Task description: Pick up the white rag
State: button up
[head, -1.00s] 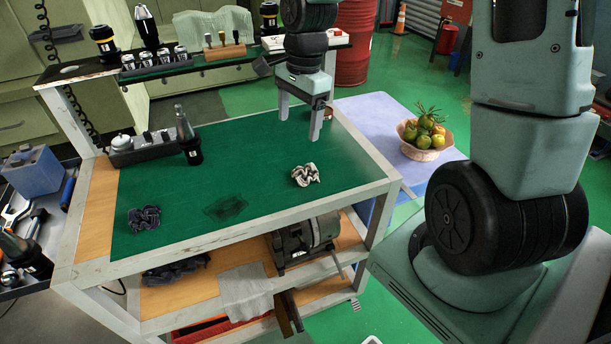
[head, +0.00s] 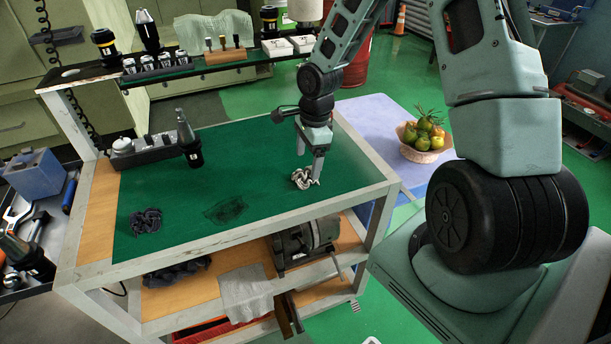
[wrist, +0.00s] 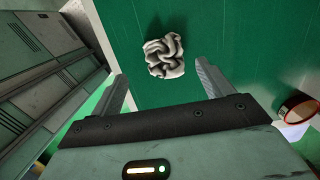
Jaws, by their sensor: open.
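The white rag (head: 303,179) is a small crumpled cloth on the green top of the cart, near its right front edge. In the wrist view the rag (wrist: 164,56) lies just beyond the fingertips, roughly centred between them. My gripper (head: 308,168) is open and empty, pointing down close above the rag, with one finger passing in front of it in the head view. In the wrist view both fingers (wrist: 160,78) stand wide apart. I cannot tell whether a finger touches the cloth.
A dark crumpled rag (head: 146,220) lies on the cart's left. A tool holder (head: 190,138) stands at the back left beside a grey tray (head: 145,155). A fruit bowl (head: 424,141) sits beyond the cart's right edge. The green surface around the white rag is clear.

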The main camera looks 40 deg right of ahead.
aim_at(306, 172)
jog(key=shift+w+a+f+p, duration=0.1)
jog(key=shift+f+p, duration=0.1)
jog(key=shift+f, duration=0.7)
jog(key=shift+w+d+f+p, duration=0.1)
jog(key=shift+f+p, duration=0.15)
jog(key=shift+f, duration=0.65)
jog(key=shift+w+a+f+p, duration=0.1)
jog(key=shift+f+p, duration=0.1)
jog(key=shift+f, duration=0.7)
jog(key=c, duration=1.1)
jog(key=shift+c, duration=0.2)
jog(key=shift+r, duration=0.15)
notch_tip(306, 172, up, 10)
jog(key=b, duration=0.1)
jog(key=shift+o, duration=0.7)
